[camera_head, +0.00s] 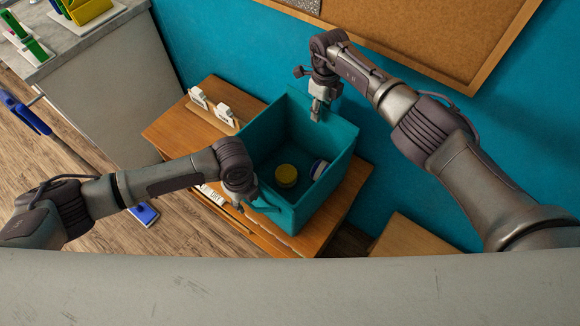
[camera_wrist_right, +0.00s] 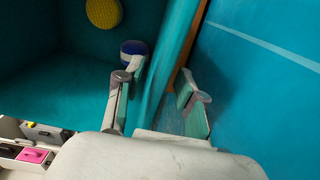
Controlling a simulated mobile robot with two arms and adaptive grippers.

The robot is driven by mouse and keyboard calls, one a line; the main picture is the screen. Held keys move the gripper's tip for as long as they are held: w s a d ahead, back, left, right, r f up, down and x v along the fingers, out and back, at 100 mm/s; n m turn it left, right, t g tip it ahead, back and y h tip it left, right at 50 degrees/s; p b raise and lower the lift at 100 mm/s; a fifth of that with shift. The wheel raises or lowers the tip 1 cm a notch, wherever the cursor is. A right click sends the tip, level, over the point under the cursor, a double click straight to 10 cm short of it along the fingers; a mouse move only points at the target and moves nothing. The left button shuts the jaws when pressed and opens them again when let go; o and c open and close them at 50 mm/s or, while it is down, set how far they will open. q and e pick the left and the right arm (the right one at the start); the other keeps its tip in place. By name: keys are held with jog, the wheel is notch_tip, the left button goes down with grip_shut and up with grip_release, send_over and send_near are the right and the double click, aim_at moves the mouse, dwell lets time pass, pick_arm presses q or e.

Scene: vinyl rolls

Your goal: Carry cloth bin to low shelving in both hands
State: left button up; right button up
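The teal cloth bin (camera_head: 328,196) is an open square box, upright at the wooden unit (camera_head: 165,133); I cannot tell whether its base touches the top. A yellow roll (camera_head: 286,175) and a blue-and-white roll (camera_head: 319,169) lie inside. My left gripper (camera_head: 252,207) is at the bin's near-left wall; its fingers are partly hidden, so its opening is unclear. My right gripper (camera_head: 318,108) is at the far wall. In the right wrist view, its fingers (camera_wrist_right: 158,102) stand apart on either side of the bin wall (camera_wrist_right: 168,70), with a gap showing.
Two white-and-black items (camera_head: 211,104) stand on the wooden top left of the bin. A teal wall with a corkboard (camera_head: 430,40) is close behind. A grey counter (camera_head: 75,40) stands at upper left. Another wooden surface (camera_head: 402,238) is at lower right. A blue-handled object (camera_head: 25,112) is at left.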

pick_arm(q)
grip_shut()
pick_arm(e)
grip_shut()
